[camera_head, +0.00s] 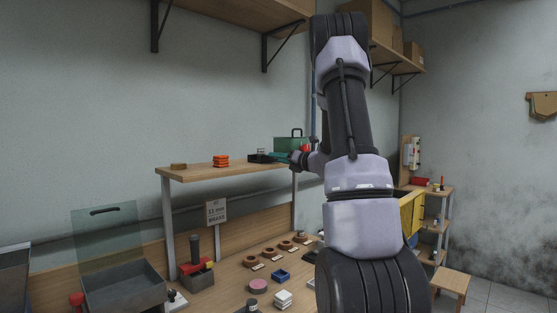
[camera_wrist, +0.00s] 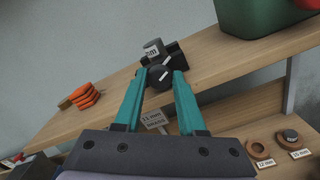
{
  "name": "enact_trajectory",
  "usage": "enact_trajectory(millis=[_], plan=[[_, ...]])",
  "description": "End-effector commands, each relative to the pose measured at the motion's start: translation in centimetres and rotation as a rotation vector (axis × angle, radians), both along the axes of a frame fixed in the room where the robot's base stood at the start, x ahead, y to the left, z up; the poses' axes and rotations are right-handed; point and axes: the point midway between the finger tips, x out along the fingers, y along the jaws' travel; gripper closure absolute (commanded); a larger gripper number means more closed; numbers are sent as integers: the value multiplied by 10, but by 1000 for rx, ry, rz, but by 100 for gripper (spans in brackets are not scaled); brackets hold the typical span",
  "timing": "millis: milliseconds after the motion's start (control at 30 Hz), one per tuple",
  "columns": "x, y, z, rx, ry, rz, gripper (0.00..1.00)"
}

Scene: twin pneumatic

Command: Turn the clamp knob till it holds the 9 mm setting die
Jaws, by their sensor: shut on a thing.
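The black clamp knob (camera_wrist: 160,78) with a white line on its face is between the teal fingertips of my gripper (camera_wrist: 160,73) in the wrist view. My gripper is shut on it. The white line is tilted. Behind the knob is the dark clamp body (camera_wrist: 177,53) on the wooden shelf. A grey round die (camera_wrist: 152,46) with a white label sits at the clamp; only "mm" reads, the number is hidden. Whether the jaw touches the die I cannot tell. In the head view the clamp (camera_head: 259,157) is small and my gripper (camera_head: 279,156) is beside it, partly hidden by my arm.
A green box (camera_wrist: 265,15) stands right of the clamp and orange pieces (camera_wrist: 84,97) lie left of it on the shelf (camera_head: 195,172). A sign (camera_head: 216,211) hangs below.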

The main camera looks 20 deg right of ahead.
Motion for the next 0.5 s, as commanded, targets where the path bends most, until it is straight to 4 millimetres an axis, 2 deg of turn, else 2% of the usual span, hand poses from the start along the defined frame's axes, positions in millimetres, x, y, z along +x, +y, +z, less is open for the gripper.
enact_trajectory(millis=[333, 367, 400, 500], plan=[[0, -1, 0, 2, 2, -2, 100], [0, -1, 0, 2, 2, -2, 49], [0, -1, 0, 2, 2, -2, 34], [0, -1, -1, 2, 2, -2, 31]])
